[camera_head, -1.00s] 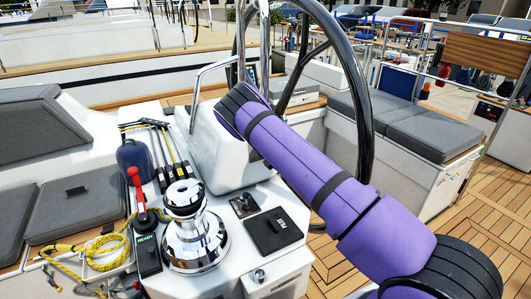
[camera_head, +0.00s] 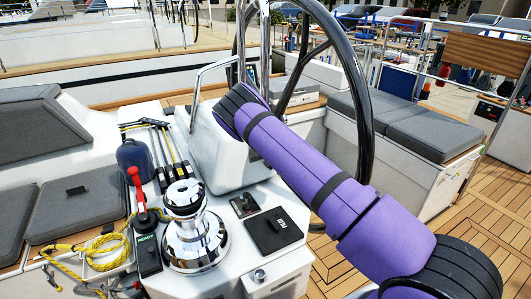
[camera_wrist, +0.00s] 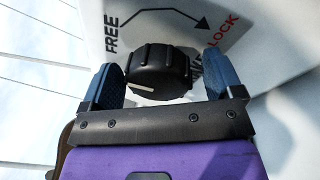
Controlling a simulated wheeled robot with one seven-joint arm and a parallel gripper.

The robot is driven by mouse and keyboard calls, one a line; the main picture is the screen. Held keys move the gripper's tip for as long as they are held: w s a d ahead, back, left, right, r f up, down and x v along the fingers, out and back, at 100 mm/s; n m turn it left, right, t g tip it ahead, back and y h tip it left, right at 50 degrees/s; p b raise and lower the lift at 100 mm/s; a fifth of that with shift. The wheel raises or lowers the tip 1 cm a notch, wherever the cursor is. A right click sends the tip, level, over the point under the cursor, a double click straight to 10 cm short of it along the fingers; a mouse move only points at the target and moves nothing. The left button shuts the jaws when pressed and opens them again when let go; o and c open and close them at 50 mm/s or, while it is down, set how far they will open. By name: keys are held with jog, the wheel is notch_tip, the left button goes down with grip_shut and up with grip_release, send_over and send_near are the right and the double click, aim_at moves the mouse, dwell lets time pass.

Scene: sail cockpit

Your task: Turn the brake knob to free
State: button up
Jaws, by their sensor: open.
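The brake knob (camera_wrist: 158,70) is black and ribbed, on a white panel in the wrist view. A pale pointer line on it points to the lower left. The word FREE (camera_wrist: 112,35) is printed to the upper left of the knob and LOCK (camera_wrist: 224,31) in red to the upper right, with a black arc between them. My gripper (camera_wrist: 158,78) is open, with one blue finger on each side of the knob. Small gaps seem to show between fingers and knob; contact is hard to tell. In the head view the knob and gripper are hidden behind the pedestal and my purple arm.
The white steering pedestal (camera_head: 215,150) and black wheel (camera_head: 352,85) stand close to my arm. A chrome winch (camera_head: 192,235), yellow rope (camera_head: 105,250) and red-handled lever (camera_head: 135,185) are at the left. Grey seat cushions (camera_head: 425,135) lie at the right.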

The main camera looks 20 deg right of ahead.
jog(key=v, duration=1)
jog(key=shift+s, duration=0.4)
